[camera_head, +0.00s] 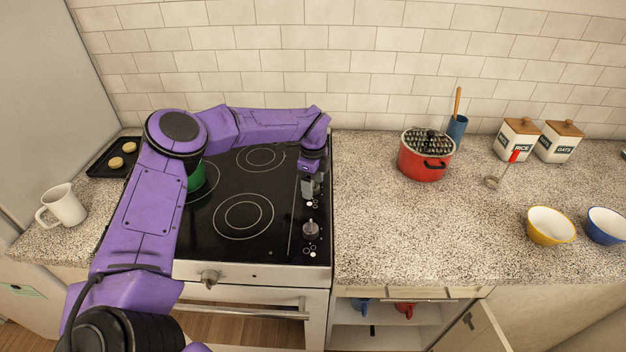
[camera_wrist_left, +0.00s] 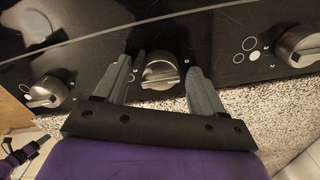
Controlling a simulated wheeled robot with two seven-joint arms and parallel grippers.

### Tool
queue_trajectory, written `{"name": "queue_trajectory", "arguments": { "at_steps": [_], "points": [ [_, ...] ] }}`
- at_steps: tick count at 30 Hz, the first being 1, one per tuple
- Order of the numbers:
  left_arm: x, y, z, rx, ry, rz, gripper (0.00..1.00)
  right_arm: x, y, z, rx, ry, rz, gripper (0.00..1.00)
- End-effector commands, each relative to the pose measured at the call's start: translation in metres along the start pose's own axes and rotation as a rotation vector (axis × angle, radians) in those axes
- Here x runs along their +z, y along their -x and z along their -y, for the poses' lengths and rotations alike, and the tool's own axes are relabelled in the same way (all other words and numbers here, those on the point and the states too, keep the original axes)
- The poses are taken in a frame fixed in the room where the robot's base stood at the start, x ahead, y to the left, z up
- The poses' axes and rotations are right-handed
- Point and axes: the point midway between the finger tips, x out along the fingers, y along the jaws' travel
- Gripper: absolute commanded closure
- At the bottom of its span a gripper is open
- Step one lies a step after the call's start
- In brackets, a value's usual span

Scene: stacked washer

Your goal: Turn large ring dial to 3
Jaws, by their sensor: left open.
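The stove's black cooktop (camera_head: 215,225) has a strip of dials along its right side. In the left wrist view a grey dial (camera_wrist_left: 160,72) sits between the two fingers of my open left gripper (camera_wrist_left: 159,86), with a gap to each finger. In the head view my left gripper (camera_head: 311,186) is over this strip, behind a front dial (camera_head: 311,229). The wrist view also shows a dial at the left (camera_wrist_left: 45,91) and one at the right (camera_wrist_left: 301,45) with printed rings beside it. I cannot tell which one is the large ring dial, nor read any number.
A green pot (camera_head: 196,176) is partly hidden behind my left arm. A red pot (camera_head: 424,156) stands on the granite counter (camera_head: 400,230) right of the stove. A white mug (camera_head: 64,206) and a baking tray (camera_head: 104,165) are at the left. A cabinet door (camera_head: 470,332) hangs open below.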

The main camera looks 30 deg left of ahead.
Motion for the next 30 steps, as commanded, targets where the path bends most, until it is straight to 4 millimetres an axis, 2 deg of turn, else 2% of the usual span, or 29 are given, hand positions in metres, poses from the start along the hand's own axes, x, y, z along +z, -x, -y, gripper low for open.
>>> {"name": "queue_trajectory", "arguments": {
  "at_steps": [5,6,11,22,30],
  "points": [
    [0.0,-0.001,0.0,0.0,0.0,0.0,0.3,0.0,0.0,0.0,0.0,0.0,0.0,0.71],
    [0.0,-0.001,0.0,0.0,0.0,0.0,0.34,0.0,0.0,0.0,0.0,0.0,0.0,0.71],
    [0.0,-0.001,0.0,0.0,0.0,0.0,0.86,0.0,0.0,0.0,0.0,0.0,0.0,0.71],
    [0.0,-0.001,0.001,-0.002,-0.043,0.001,0.86,0.002,-0.005,0.0,0.0,0.0,0.0,0.71],
    [0.0,-0.003,0.001,-0.002,-0.214,0.0,0.86,0.007,-0.018,0.002,0.0,0.0,0.0,0.71]
  ]
}}
